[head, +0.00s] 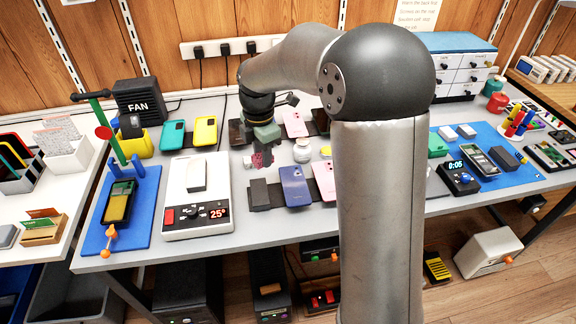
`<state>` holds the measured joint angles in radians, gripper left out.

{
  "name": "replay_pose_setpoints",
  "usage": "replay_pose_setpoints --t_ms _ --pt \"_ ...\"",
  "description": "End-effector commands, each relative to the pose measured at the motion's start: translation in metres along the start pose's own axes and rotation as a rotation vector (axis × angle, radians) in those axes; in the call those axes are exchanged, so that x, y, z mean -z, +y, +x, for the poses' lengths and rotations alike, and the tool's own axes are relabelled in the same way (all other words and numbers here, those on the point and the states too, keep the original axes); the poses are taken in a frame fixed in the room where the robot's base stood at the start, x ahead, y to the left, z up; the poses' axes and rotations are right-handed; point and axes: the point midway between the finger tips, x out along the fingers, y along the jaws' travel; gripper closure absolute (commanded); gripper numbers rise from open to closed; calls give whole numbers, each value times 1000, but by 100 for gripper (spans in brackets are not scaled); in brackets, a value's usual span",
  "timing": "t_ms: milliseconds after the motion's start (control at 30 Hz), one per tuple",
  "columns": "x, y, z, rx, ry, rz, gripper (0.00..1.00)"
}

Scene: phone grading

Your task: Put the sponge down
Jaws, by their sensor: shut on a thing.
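My gripper (262,152) hangs over the middle of the grey workbench, with its fingers pointing down. It is shut on a small dark pink piece that I take for the sponge (263,159), partly hidden by the fingers. The sponge is behind a dark phone (260,194) and left of a white round jar (302,151). I cannot tell whether the sponge touches the bench top. A blue phone (296,186) and a pink phone (325,179) lie to the front right of it.
A white heating plate (170,223) with a red display stands left of my gripper. Teal (173,136) and yellow (205,132) phone cases lie behind it. A blue mat (499,175) with tools is at the right. My arm hides part of the bench. Bare bench shows near the gripper.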

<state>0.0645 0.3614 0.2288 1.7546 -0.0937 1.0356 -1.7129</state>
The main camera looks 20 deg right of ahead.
Motion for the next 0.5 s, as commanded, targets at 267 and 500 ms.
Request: replay_pose_setpoints --t_ms 267,500 --pt "-27 17 13 3 2 26 87" --pt "-65 63 39 3 1 25 87"
